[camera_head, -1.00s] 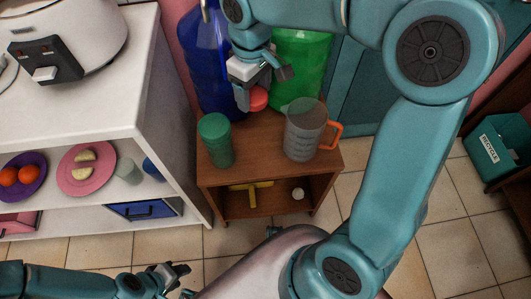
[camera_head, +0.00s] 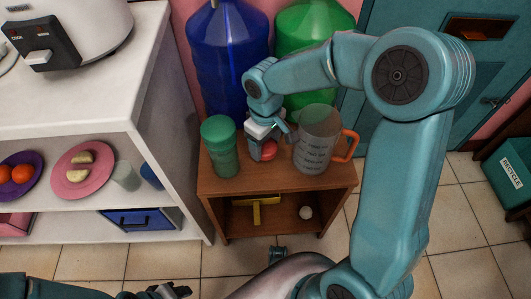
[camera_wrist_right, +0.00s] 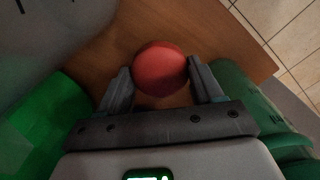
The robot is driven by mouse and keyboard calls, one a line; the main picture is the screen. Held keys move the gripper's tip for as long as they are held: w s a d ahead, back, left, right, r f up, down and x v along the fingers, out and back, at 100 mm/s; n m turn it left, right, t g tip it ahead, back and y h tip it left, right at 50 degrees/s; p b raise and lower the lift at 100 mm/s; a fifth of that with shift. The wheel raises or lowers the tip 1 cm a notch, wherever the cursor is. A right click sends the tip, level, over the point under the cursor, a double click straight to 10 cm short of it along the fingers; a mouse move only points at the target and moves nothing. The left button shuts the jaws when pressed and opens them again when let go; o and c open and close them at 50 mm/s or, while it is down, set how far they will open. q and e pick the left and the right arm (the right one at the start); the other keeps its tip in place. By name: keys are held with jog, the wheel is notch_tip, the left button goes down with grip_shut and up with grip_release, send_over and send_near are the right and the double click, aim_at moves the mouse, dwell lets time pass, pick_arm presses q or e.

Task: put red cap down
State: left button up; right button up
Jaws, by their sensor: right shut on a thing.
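The red cap (camera_head: 268,149) is between the fingers of my right gripper (camera_head: 262,151). In the right wrist view the red cap (camera_wrist_right: 160,68) shows round, with a finger of my right gripper (camera_wrist_right: 162,82) on each side. It is low over the top of the small wooden shelf (camera_head: 205,180), between the green lidded cup and the clear jug. I cannot tell whether it touches the wood. My left gripper (camera_head: 171,291) is at the bottom edge of the head view, partly cut off, and its jaws are unclear.
The green cup (camera_head: 223,155) stands left of my right gripper, the jug (camera_head: 318,140) with orange handle close on its right. Large blue (camera_head: 228,60) and green (camera_head: 310,30) bottles are behind. The shelf top's front strip is bare. A white counter (camera_head: 130,95) stands left.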

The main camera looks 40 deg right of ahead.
aim_at(265, 145)
jog(key=shift+f+b, duration=0.4)
jog(key=shift+f, duration=1.55)
jog(key=shift+f, duration=0.2)
jog(key=o, duration=1)
jog(key=shift+r, duration=0.15)
